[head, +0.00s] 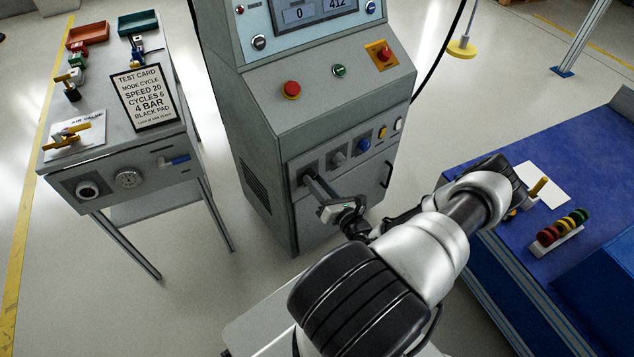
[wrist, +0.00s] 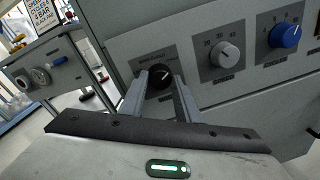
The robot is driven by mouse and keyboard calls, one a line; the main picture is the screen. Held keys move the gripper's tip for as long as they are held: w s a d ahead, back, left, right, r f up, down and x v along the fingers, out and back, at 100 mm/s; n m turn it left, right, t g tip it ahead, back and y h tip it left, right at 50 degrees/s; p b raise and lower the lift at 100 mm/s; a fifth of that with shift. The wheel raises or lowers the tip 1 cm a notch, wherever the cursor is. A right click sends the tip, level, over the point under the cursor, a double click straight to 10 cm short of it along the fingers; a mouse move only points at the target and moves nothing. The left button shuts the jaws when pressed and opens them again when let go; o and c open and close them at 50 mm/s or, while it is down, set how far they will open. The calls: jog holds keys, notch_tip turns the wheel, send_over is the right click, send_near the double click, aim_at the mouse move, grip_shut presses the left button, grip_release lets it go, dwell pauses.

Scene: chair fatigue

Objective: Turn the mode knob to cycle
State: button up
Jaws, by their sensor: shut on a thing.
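The black mode knob (wrist: 160,76) is the leftmost of three knobs on the front of the grey console (head: 345,185). In the wrist view its white pointer line tilts toward the upper right; the label above it is too small to read surely. My gripper (wrist: 159,84) is shut on this knob, one finger on each side of it. In the head view my gripper (head: 308,181) reaches the left knob's plate and hides most of the knob. A test card (head: 143,97) on the side table reads "MODE CYCLE", "SPEED 20", "CYCLES 6", "4 BAR", "BLACK PAD".
Red stop buttons (head: 291,89) (head: 384,54) sit above. A blue bench (head: 500,190) stands at right.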

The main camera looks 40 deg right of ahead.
dwell(0.3)
jog(key=o, duration=1)
jog(key=shift+o, duration=0.2)
jog(key=shift+s, duration=0.1)
jog(key=s+a+r+p, duration=0.1)
jog(key=s, duration=1.6)
jog(key=shift+a+p, duration=0.3)
